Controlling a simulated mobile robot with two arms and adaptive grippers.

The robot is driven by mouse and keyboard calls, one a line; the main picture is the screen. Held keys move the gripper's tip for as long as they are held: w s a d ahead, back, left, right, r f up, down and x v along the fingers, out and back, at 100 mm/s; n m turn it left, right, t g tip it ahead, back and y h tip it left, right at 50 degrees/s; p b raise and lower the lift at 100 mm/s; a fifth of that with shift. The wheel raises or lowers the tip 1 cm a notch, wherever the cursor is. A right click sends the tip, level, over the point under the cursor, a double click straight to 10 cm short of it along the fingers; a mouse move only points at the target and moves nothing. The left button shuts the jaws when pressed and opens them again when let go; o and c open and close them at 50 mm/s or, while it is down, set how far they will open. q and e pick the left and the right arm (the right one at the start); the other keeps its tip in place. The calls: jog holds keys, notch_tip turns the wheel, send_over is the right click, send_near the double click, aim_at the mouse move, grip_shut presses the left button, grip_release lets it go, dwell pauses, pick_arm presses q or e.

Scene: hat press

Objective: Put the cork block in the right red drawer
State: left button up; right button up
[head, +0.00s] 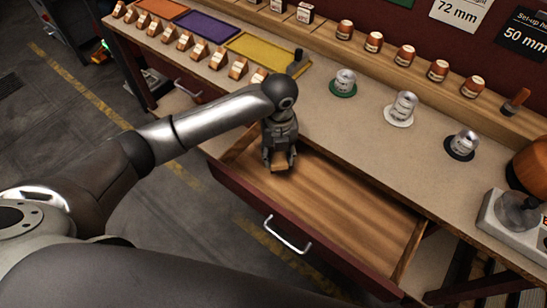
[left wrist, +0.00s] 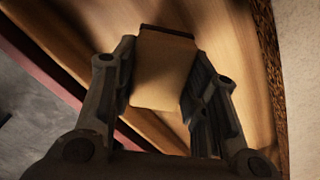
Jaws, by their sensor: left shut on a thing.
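The cork block (left wrist: 162,72) is a small tan block with a dark end, held between the two fingers of my left gripper (left wrist: 165,90). In the head view my left gripper (head: 280,163) points down with the cork block (head: 279,167) low between its fingertips. Both are over the left part of the open red drawer (head: 285,226), inside its walls. I cannot tell whether the block touches the drawer's wooden floor. The drawer is pulled out and its floor looks bare. My right gripper is not in view.
The workbench (head: 335,125) runs behind the drawer. On it are a yellow mat (head: 262,50), a purple mat (head: 207,27), several wooden blocks in a row and several glass jars on coloured discs. Another drawer (head: 182,93) is at the left. The open drawer's right part is free.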

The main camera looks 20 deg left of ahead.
aim_at(273, 153)
pick_arm(q)
jog(key=f, duration=0.1)
jog(key=w+a+f, duration=0.2)
jog(key=shift+w+f, duration=0.2)
jog(key=shift+f, duration=1.7)
jog(key=shift+f, duration=0.2)
jog(key=o, duration=1)
jog(key=shift+r, duration=0.1)
jog(key=shift+r, duration=0.25)
notch_tip(273, 153, up, 12)
jog(key=shift+f, duration=0.1)
